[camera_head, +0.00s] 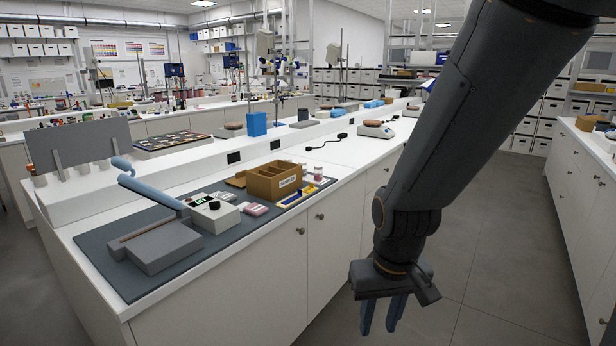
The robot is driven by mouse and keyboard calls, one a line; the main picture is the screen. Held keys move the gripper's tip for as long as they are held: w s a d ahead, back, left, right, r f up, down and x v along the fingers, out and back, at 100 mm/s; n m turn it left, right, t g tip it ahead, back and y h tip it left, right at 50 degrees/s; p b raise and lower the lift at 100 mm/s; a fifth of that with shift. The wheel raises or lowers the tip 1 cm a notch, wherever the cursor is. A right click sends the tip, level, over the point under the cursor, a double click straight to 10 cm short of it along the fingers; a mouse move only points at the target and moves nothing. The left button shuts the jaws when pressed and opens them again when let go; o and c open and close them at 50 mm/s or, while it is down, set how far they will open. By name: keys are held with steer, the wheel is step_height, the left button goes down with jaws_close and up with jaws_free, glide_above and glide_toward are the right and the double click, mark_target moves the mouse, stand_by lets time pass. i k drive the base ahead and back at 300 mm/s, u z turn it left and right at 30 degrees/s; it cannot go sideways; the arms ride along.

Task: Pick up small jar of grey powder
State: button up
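Small jars with pale lids stand on the white bench just right of the brown box. The nearest jar (318,173) has a light label or contents with a reddish tint. Another jar shows partly behind the box's right edge. They are too small to tell which one holds grey powder. My gripper (380,316) hangs below my arm at the right, over the floor in front of the bench. Its two blue fingers point down with a gap between them, and nothing shows between them. It is well apart from the jars.
The brown divided box (274,184) stands on a dark mat (120,272) with a grey device (212,214), pink-labelled packs (255,209) and a yellow-blue tool (299,196). A scale (376,130) and black adapter (343,136) sit farther back. Grey floor (475,240) lies open between benches.

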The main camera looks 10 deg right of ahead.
mark_target(303, 163)
steer(key=z, duration=0.55)
steer(key=k, duration=1.2)
steer(key=z, duration=0.75)
steer(key=i, duration=2.9)
steer(key=u, duration=0.95)
steer(key=i, duration=1)
steer(key=u, duration=1.7)
steer(key=i, duration=1.1)
steer(key=u, duration=0.2)
